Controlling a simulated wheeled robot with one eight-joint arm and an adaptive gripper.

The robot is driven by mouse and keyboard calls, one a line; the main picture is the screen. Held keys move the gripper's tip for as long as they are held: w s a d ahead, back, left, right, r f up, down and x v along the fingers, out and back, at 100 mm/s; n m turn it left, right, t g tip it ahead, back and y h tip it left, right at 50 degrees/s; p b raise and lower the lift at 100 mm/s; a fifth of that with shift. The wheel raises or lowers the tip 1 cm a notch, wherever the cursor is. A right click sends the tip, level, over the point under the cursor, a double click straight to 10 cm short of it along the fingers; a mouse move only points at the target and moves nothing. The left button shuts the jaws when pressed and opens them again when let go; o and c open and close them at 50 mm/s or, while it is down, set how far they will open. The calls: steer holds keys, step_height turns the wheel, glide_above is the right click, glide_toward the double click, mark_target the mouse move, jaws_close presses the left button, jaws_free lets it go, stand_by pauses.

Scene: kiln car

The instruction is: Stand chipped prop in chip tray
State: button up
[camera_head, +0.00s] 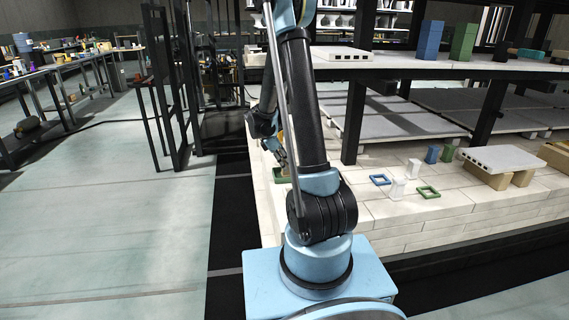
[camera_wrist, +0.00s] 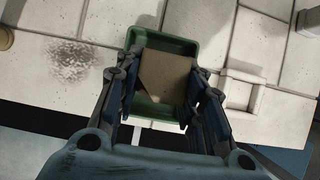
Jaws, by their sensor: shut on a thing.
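The chipped prop (camera_wrist: 166,72) is a tan block in the wrist view, held between the two fingers of my gripper (camera_wrist: 165,82). A darker, uneven patch marks its lower edge. The green chip tray (camera_wrist: 168,42) lies directly beneath, and its rim shows around the prop. I cannot tell whether the prop touches the tray floor. In the head view my arm hides most of the gripper, and only a sliver of the green tray (camera_head: 281,176) shows on the pale brick deck's left edge.
A pale slab (camera_head: 500,159) rests on tan blocks. A black post (camera_head: 354,120) rises right of my arm.

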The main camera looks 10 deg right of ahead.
steer(key=shift+f, duration=0.25)
stand_by(0.5)
steer(key=o, duration=1.4)
steer(key=shift+r, duration=0.1)
steer(key=v, duration=0.7)
steer(key=shift+a+r, duration=0.2)
steer(key=shift+r, duration=0.15)
stand_by(0.9)
steer(key=v, duration=1.2)
